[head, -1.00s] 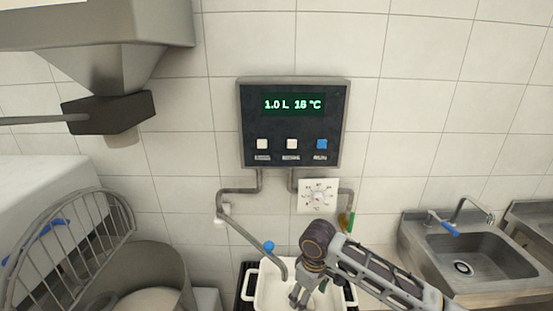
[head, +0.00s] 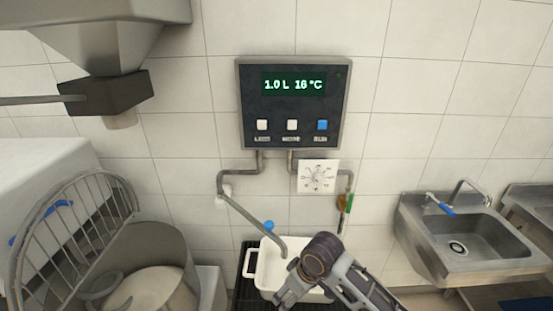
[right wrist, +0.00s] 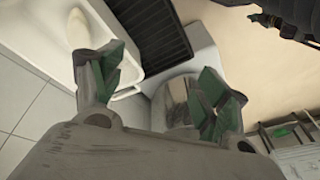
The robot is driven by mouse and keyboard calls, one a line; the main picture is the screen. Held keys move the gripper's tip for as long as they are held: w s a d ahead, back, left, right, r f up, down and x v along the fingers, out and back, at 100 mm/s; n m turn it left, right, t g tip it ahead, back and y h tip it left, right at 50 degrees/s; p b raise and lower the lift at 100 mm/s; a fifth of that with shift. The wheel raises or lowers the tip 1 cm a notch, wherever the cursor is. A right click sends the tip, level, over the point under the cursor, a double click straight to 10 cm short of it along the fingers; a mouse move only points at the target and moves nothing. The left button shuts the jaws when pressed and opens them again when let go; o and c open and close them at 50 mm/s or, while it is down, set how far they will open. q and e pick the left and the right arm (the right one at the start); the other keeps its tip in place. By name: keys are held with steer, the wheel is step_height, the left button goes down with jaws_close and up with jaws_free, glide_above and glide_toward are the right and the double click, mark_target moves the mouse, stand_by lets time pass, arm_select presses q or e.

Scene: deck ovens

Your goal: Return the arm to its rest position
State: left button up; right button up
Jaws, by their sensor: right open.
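My right arm comes in from the lower right in the head view. Its wrist is in front of the white tub (head: 250,265), which stands under the water spout (head: 275,238). The fingers are not clearly visible there. In the right wrist view, my right gripper (right wrist: 160,88) is open, its green-padded fingers well apart with nothing between them. The white tub (right wrist: 128,45) shows at the upper left of that view, beside the gripper.
The wall water panel (head: 292,105) reads 1.0 L 16 °C. A white dial (head: 318,177) sits below it. A mixer bowl (head: 150,280) with a wire guard (head: 75,225) stands left, a steel sink (head: 460,240) right. A black rack (right wrist: 150,35) shows in the right wrist view.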

steer(key=s+d+f+m+t+h, duration=0.1)
steer(key=s+d+f+m, duration=0.15)
steer(key=s+d, duration=0.5)
steer(key=s+d+f+m+t+h, duration=0.15)
steer(key=s+d+m, duration=0.25)
steer(key=d, duration=0.6)
steer(key=s+f+g, duration=0.2)
steer(key=s+f, duration=0.1)
steer(key=f, duration=3)
steer(key=s+d+f, duration=0.2)
steer(key=s+f, duration=0.8)
steer(key=s, duration=0.1)
steer(key=s+d+f, duration=0.2)
steer(key=s+f, duration=0.7)
steer(key=s, duration=0.2)
steer(key=shift+s+d+f+g, duration=0.2)
steer(key=shift+f+g, duration=0.15)
steer(key=shift+g, duration=0.1)
